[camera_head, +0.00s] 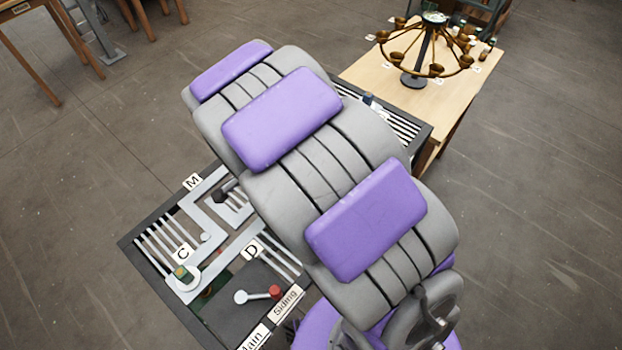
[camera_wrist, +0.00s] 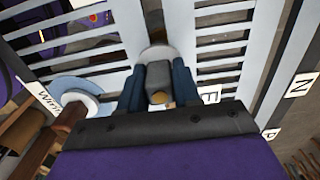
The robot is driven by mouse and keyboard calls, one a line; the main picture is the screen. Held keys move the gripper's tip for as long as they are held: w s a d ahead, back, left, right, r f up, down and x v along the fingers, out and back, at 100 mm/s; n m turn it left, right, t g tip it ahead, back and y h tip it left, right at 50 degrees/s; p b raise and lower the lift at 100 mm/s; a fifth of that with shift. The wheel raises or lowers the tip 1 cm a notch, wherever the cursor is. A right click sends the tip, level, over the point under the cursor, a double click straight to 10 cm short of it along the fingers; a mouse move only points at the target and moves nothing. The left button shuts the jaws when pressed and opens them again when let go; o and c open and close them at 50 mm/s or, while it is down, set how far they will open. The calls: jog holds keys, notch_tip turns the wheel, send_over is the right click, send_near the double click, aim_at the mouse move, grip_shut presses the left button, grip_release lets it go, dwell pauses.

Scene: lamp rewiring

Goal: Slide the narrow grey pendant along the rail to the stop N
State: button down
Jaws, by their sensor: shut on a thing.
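My gripper (camera_wrist: 157,82) shows in the wrist view, its two dark blue fingers shut on the narrow grey pendant (camera_wrist: 158,74). The pendant has a small tan part at its near end. A pale round disc (camera_wrist: 156,52) lies just beyond it, on a light rail strip of the board. The N label (camera_wrist: 297,87) is at the right of the wrist view, apart from the gripper. In the head view my arm hides the gripper, the pendant and the N label.
A chandelier (camera_head: 430,50) stands on a wooden table behind.

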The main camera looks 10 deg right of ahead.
jog(key=shift+s+a+f, duration=0.1)
jog(key=shift+s+a, duration=0.75)
jog(key=shift+a, duration=0.2)
jog(key=shift+s+a, duration=0.8)
jog(key=shift+a, duration=0.25)
jog(key=shift+w+a, duration=0.1)
jog(key=shift+w, duration=0.1)
jog(key=shift+s+a+p, duration=0.25)
jog(key=shift+a+p, duration=0.05)
jog(key=shift+a, duration=0.25)
jog(key=shift+s+a, duration=0.55)
jog(key=shift+a, duration=0.25)
jog(key=shift+s+a, duration=0.5)
jog(key=shift+a, duration=0.25)
jog(key=shift+s+d, duration=0.1)
jog(key=shift+p, duration=0.3)
